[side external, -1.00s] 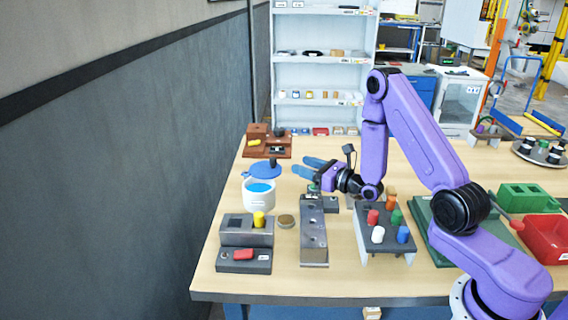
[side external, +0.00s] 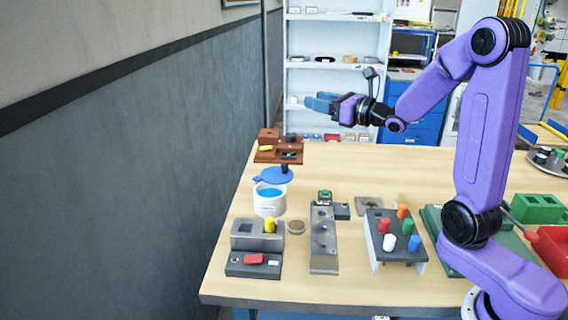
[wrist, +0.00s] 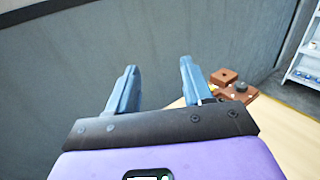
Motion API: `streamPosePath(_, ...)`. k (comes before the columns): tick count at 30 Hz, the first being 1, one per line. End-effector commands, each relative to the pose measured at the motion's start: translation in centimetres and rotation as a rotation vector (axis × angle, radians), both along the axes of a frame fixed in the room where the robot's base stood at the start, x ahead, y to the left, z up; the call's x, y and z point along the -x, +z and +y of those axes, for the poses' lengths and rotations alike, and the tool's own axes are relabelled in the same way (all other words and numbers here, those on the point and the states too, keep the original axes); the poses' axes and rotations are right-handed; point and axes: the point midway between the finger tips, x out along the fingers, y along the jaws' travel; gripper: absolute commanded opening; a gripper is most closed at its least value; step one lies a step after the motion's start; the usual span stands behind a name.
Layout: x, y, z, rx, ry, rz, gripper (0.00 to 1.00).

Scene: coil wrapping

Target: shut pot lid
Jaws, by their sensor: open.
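The white pot (side external: 270,203) stands on the left part of the table, with blue showing in its mouth. Its blue lid (side external: 273,175) is swung up and back at the pot's rear edge, so the pot is open. A dark knob shows by the lid. My gripper (side external: 318,104) is open and empty, raised high above the table behind and to the right of the pot, pointing left. In the wrist view its two blue fingers (wrist: 157,88) are apart with nothing between them. The pot is not visible in the wrist view.
A brown fixture (side external: 279,156) stands behind the lid and also shows in the wrist view (wrist: 239,140). A grey block with a yellow peg (side external: 270,226) is in front of the pot. A metal bar (side external: 323,240) and a peg stand (side external: 378,253) lie right. The grey wall (side external: 130,200) is left.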

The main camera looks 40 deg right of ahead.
Motion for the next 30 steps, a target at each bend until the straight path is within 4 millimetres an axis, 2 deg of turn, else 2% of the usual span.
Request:
streamPosePath(3,-1.2,0.7,2.5,0.044,0.124,-0.024,0.5)
streamPosePath(8,-2.2,1.7,6.1,0.114,0.303,-0.054,0.5)
streamPosePath(12,-2.7,2.3,9.7,0.199,0.495,-0.074,0.5)
streamPosePath(19,-2.2,1.5,15.8,0.419,0.885,-0.058,0.5)
streamPosePath(24,-1.4,-0.5,18.1,0.625,1.137,0.012,0.5)
streamPosePath(30,-1.3,-3.1,18.2,0.906,1.355,0.155,0.5)
